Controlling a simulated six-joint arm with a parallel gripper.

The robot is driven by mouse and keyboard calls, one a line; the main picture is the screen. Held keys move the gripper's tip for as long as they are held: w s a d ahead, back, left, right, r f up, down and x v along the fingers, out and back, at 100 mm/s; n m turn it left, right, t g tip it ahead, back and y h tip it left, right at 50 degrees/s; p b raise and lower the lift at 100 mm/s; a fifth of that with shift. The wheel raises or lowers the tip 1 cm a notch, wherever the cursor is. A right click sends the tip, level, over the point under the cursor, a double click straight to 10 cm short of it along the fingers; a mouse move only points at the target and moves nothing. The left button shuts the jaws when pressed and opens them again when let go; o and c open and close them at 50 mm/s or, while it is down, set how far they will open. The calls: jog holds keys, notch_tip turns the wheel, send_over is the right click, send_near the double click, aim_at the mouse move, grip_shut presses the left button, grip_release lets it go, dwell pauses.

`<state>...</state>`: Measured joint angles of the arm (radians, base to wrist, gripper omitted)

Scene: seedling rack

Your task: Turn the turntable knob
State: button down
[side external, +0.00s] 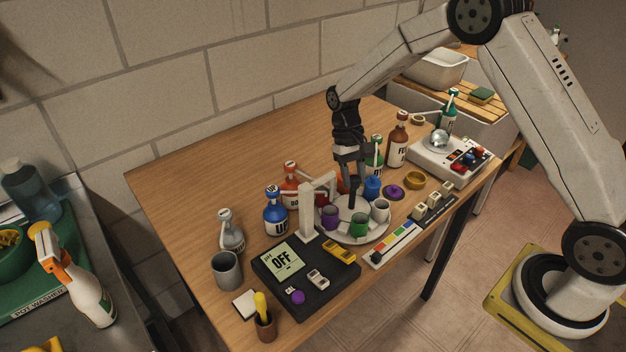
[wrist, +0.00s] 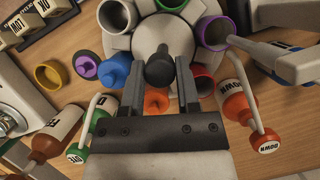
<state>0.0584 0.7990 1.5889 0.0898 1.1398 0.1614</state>
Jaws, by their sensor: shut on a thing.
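The turntable (side external: 341,234) is a pale round disc on the wooden table. It carries several small cups, among them a purple cup (side external: 330,217), a green cup (side external: 359,226), a white cup (side external: 380,211) and a blue piece (side external: 372,187). A dark knob (wrist: 160,70) stands at its middle; in the side view its lower part (side external: 353,201) shows below my gripper. My gripper (side external: 350,178) points down over the disc. In the wrist view my gripper (wrist: 162,84) has one finger on each side of the knob, shut on it. The contact faces are partly hidden.
Several bottles, including a blue bottle (side external: 275,214) and a brown bottle (side external: 397,140), ring the back. A colour strip (side external: 400,238) lies in front. The table's back left is clear.

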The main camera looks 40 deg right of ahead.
dwell(0.4)
jog(key=shift+c, duration=1.6)
grip_release()
jog(key=v, duration=0.7)
jog(key=shift+r, duration=0.4)
jog(key=shift+w, duration=0.1)
jog(key=s+a+n+t+h, duration=0.1)
jog(key=s+n+t, duration=0.2)
jog(key=s, duration=1.5)
jog(key=t, duration=0.4)
jog(key=shift+s+a+f, duration=0.2)
jog(key=shift+a+f, duration=0.1)
jog(key=shift+a, duration=0.1)
